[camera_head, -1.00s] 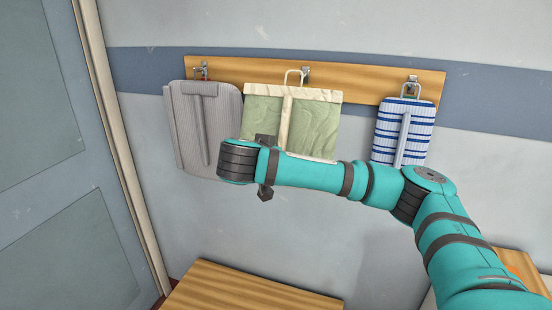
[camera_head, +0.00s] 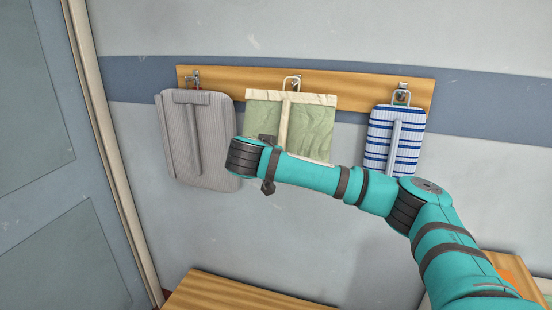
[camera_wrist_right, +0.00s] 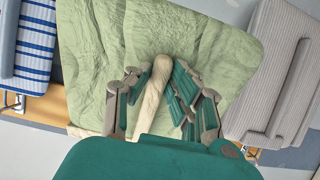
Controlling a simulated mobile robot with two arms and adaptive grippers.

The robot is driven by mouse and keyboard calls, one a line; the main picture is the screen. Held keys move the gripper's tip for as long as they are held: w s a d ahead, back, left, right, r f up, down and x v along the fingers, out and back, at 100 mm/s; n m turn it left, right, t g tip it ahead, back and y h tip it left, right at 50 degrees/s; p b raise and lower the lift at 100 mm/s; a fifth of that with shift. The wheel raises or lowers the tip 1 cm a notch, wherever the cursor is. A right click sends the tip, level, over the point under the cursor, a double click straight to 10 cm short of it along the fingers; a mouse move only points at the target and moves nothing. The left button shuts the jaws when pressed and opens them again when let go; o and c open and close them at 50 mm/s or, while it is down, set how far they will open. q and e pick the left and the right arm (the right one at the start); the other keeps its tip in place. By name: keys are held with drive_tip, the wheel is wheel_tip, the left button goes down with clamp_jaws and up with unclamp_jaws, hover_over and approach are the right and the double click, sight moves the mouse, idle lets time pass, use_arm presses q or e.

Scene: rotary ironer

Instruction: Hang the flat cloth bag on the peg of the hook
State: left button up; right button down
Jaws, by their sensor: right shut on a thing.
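The flat cloth bag (camera_head: 312,124) is green with a cream top band, a wire loop (camera_head: 284,84) above it and a cream upright grip bar on its front. It hangs upright before the wooden board. Its loop overlaps the middle hook (camera_head: 298,82); I cannot tell whether it is over the peg. My right gripper (camera_wrist_right: 158,75) is shut on the bag's grip bar (camera_wrist_right: 151,100), with a finger on each side. In the head view my right wrist hides the lower left of the bag. My left gripper is not in view.
A grey bag (camera_head: 212,135) hangs at the left hook and a blue-and-white striped bag (camera_head: 380,145) at the right hook, close on either side. The wooden board (camera_head: 240,82) runs along the wall. A wooden surface (camera_head: 245,292) lies below. A door (camera_head: 50,130) stands at left.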

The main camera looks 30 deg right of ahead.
drive_tip(key=shift+x, duration=0.8)
drive_tip(key=shift+b+x, duration=0.4)
drive_tip(key=shift+x, duration=0.35)
drive_tip(key=shift+f, duration=0.15)
drive_tip(key=c, duration=1.1)
unclamp_jaws()
drive_tip(key=shift+a, duration=0.1)
drive_tip(key=shift+s, duration=0.1)
drive_tip(key=v, duration=1.2)
